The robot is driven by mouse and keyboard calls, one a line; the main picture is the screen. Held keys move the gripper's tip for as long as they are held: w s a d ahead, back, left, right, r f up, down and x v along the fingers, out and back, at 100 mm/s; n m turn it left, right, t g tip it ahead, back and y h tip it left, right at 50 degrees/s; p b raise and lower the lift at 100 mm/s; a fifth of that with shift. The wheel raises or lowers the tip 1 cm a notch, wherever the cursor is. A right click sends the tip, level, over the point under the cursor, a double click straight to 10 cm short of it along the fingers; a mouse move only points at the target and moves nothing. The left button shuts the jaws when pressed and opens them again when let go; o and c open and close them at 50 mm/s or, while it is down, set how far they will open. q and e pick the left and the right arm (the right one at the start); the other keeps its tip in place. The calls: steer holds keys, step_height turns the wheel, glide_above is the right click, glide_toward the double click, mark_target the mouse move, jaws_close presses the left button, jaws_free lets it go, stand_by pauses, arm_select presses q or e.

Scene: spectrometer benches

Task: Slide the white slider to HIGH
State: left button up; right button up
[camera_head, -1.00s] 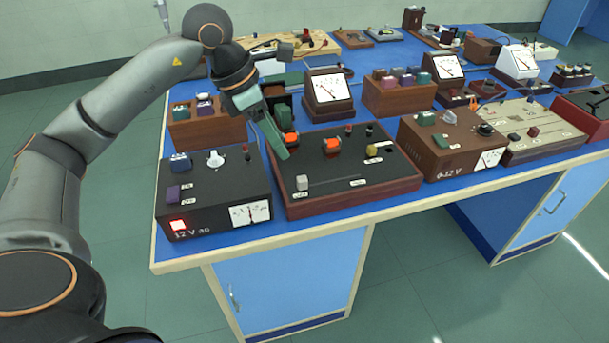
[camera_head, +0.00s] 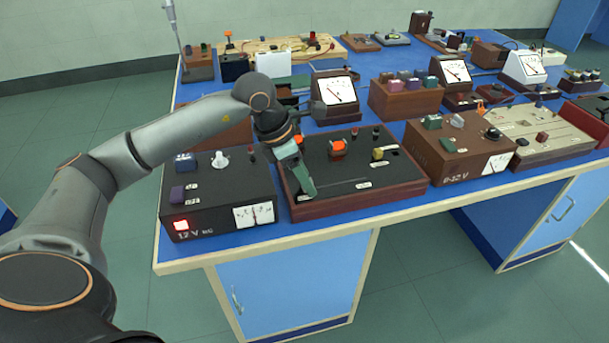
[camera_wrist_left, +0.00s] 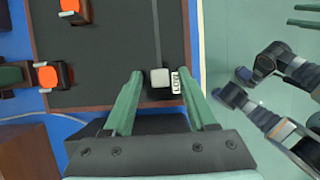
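The white slider (camera_wrist_left: 160,78) sits at the LOW end of its straight track (camera_wrist_left: 157,30), beside the LOW label (camera_wrist_left: 176,82), in the left wrist view. It is on the black panel of a wood-framed box (camera_head: 400,175). My left gripper (camera_wrist_left: 160,73) is open, with one green finger on each side of the slider and a visible gap to both. In the head view my left gripper (camera_head: 304,188) points down over the panel's front left and hides the slider. A small white label (camera_head: 363,185), too small to read, lies at the track's right end.
Orange switches (camera_head: 338,148) and a yellow knob (camera_head: 377,154) stand on the same panel behind the track. A 12 V supply box (camera_head: 225,190) stands close on the left, and a brown 0-12 V box (camera_head: 450,160) on the right. The blue table front edge is clear.

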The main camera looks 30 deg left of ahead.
arm_select(q)
jaws_close()
stand_by(1.3)
